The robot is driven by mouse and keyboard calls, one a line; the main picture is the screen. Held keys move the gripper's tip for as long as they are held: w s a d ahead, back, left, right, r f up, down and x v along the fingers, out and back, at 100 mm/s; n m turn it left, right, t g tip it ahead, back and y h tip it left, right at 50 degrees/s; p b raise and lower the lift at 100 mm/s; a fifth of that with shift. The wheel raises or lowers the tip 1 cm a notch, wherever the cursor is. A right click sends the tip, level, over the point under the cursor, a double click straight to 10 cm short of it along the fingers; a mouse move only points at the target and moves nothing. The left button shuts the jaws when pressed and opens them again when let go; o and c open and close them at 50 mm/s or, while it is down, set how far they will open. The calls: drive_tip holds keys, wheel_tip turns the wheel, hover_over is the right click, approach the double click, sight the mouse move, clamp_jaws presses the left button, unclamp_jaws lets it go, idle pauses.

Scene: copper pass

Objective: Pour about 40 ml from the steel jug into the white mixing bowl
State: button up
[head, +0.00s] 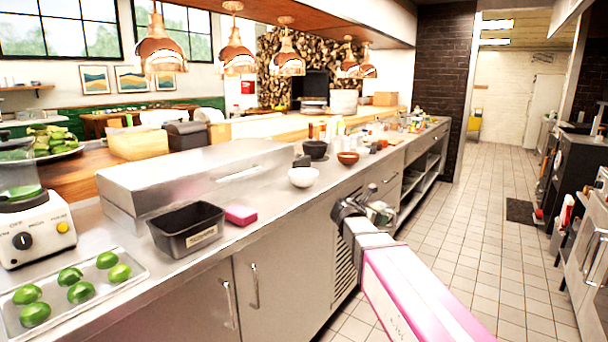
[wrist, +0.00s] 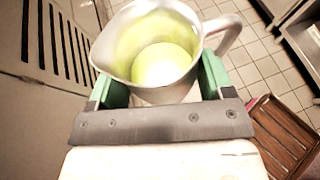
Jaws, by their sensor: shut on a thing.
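The steel jug (wrist: 122,50) fills the top middle of the wrist view, with its handle to the right and yellow-green liquid inside. My gripper (wrist: 160,88) is shut on the jug, one green finger on each side of its body. In the head view my gripper (head: 366,208) is out over the aisle, beside the counter front; the jug is hard to make out there. The white mixing bowl (head: 303,178) stands upright on the counter, beyond and left of my gripper and apart from it. The inside of the bowl is too small to read.
A black tub (head: 186,230), a pink sponge (head: 241,215) and a tray of limes (head: 75,290) are on the near counter. A dark bowl (head: 316,149) and a brown bowl (head: 348,158) stand behind the white bowl. A wooden crate (wrist: 285,135) shows low right.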

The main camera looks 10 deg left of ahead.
drive_tip(key=w+a+r+n+t+y, duration=0.1)
drive_tip(key=w+a+r, duration=0.2)
drive_tip(key=a+r, duration=0.6)
drive_tip(key=w+a+r+n+t+y, duration=0.1)
drive_tip(key=w+a+r, duration=0.2)
drive_tip(key=a+r, duration=0.6)
drive_tip(key=shift+a+r+n+y, duration=0.3)
drive_tip(key=shift+a+y, duration=0.1)
drive_tip(key=shift+a, duration=0.2)
